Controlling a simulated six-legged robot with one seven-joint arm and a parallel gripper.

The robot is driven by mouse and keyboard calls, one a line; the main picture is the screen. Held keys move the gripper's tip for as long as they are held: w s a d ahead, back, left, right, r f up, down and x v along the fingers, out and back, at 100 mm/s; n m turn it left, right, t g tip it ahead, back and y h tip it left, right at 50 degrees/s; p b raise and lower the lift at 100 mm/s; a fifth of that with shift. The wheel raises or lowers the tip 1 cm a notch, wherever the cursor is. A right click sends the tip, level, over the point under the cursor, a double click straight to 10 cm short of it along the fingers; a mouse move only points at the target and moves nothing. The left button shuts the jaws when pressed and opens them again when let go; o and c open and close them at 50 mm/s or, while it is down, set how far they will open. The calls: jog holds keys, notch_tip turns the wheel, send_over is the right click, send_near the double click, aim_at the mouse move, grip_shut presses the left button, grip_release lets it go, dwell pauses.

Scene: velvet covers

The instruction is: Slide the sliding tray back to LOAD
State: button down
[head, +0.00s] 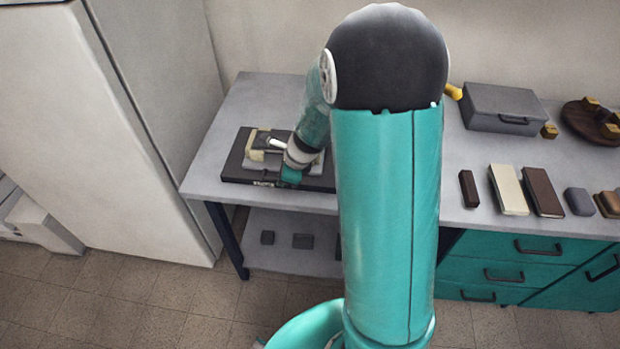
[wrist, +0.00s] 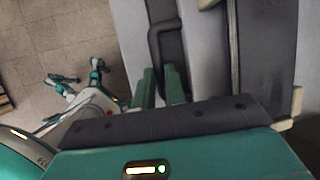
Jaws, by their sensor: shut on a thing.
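A dark flat fixture (head: 234,168) lies on the left part of the grey bench. A grey plate with pale cream pieces and a white bar sits on it. My gripper (head: 286,182) is at the fixture's front edge, partly hidden by my own wrist. In the wrist view, its two green fingers (wrist: 163,82) are shut on the dark looped handle (wrist: 154,42) of the sliding tray (wrist: 174,14). The tray's exact outline is hard to tell from the fixture. No LOAD mark is readable.
A grey case (head: 503,108) and a round brown stand (head: 590,122) are at the back right of the bench. Several blocks, including a cream one (head: 508,190), lie along the front right. A tall white cabinet (head: 130,130) stands close to the left. The lower shelf (head: 285,254) holds dark blocks.

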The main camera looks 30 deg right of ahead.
aim_at(263, 179)
jog(key=shift+w+a, duration=0.65)
jog(key=shift+a, duration=0.35)
jog(key=shift+w+a, duration=0.6)
jog(key=shift+a, duration=0.4)
jog(key=shift+w+a, duration=0.1)
jog(key=shift+a, duration=0.05)
jog(key=c, duration=1.5)
grip_release()
jog(key=shift+w+f, duration=0.1)
jog(key=shift+w, duration=0.05)
jog(key=shift+o, duration=0.2)
jog(key=shift+s, duration=0.2)
jog(key=v, duration=1.4)
jog(key=shift+w, duration=0.15)
